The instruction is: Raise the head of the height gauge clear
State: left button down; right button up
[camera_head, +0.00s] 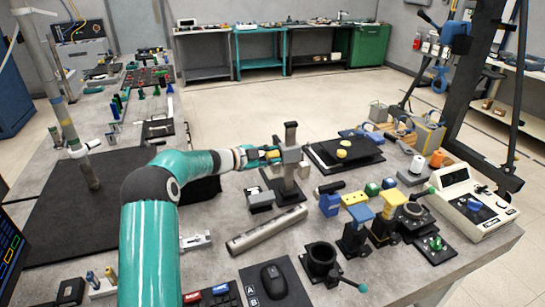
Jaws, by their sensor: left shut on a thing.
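The height gauge is a grey upright column (291,132) on a dark base (277,184), standing mid-table. Its blocky grey head (291,155) sits part way up the column. My left arm, teal with a black elbow, reaches in from the lower left. My left gripper (272,156) is at the left side of the head and is shut on it; the fingers are small in the picture and the exact contact is hard to see. My right gripper is not in view.
A black plate (343,152) with yellow pieces lies right of the gauge. A grey bar (267,230) and a small grey block (260,201) lie in front. Blue and yellow clamps (357,216) crowd the right. A white instrument (470,202) stands at the right edge.

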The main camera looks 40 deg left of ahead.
pick_arm(q)
jog(key=c, duration=0.9)
grip_release()
jog(key=v, duration=1.2)
